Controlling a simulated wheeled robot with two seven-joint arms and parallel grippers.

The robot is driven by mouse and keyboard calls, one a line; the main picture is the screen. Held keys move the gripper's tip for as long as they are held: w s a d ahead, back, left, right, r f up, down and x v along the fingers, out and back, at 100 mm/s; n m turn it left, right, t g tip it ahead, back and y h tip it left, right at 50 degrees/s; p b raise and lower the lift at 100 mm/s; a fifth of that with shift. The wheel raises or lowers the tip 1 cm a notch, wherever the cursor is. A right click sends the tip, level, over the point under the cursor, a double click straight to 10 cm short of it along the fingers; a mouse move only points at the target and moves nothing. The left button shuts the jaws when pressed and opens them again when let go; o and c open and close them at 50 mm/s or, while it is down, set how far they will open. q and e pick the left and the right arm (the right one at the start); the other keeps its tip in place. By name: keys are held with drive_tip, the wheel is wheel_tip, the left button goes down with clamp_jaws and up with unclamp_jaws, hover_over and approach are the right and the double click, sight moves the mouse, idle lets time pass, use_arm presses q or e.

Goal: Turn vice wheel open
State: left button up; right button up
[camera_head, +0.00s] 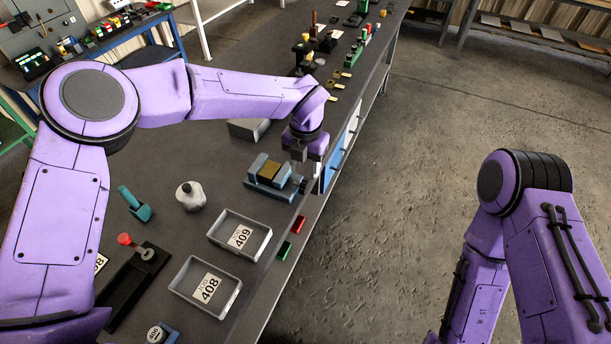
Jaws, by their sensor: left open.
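A small blue-grey vice (262,183) stands on the dark bench top near its right edge, with a brown-yellow block (270,171) between its jaws. The vice's wheel end (300,184) faces right toward the bench edge and is small and partly hidden, so its turn angle cannot be made out. My left gripper (309,160) points down just above and beside the wheel end, its fingers open. I cannot tell whether it touches the wheel. My right arm is at the lower right over the floor, and its gripper is out of view.
Two grey trays marked 409 (264,233) and 408 (177,282) sit in front of the vice. Red (299,224) and green (284,250) pieces lie along the edge. The floor right is clear.

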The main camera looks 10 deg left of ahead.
sight(303, 186)
use_arm(q)
wheel_tip(303, 186, down, 7)
drive_tip(key=shift+w+r+p, duration=0.1)
drive_tip(key=shift+w+p, duration=0.05)
drive_tip(key=shift+p, duration=0.75)
drive_tip(key=shift+s, duration=0.2)
drive_tip(key=shift+c, duration=0.3)
clamp_jaws()
drive_tip(key=t+b, duration=0.2)
drive_tip(key=b, duration=0.3)
drive_tip(key=t+h+b, duration=0.1)
drive_tip(key=t+b, duration=0.1)
drive_tip(key=b, duration=0.3)
drive_tip(key=t+h+b, duration=0.1)
drive_tip(key=t+b, duration=0.1)
drive_tip(key=b, duration=0.3)
drive_tip(key=shift+s+a+f+b, duration=0.2)
drive_tip(key=shift+s+f+b, duration=0.1)
drive_tip(key=shift+s+f, duration=0.1)
drive_tip(key=shift+r+t+b, duration=0.25)
drive_tip(key=shift+t+b, duration=0.05)
drive_tip(key=shift+t, duration=0.1)
drive_tip(key=shift+o, duration=0.3)
unclamp_jaws()
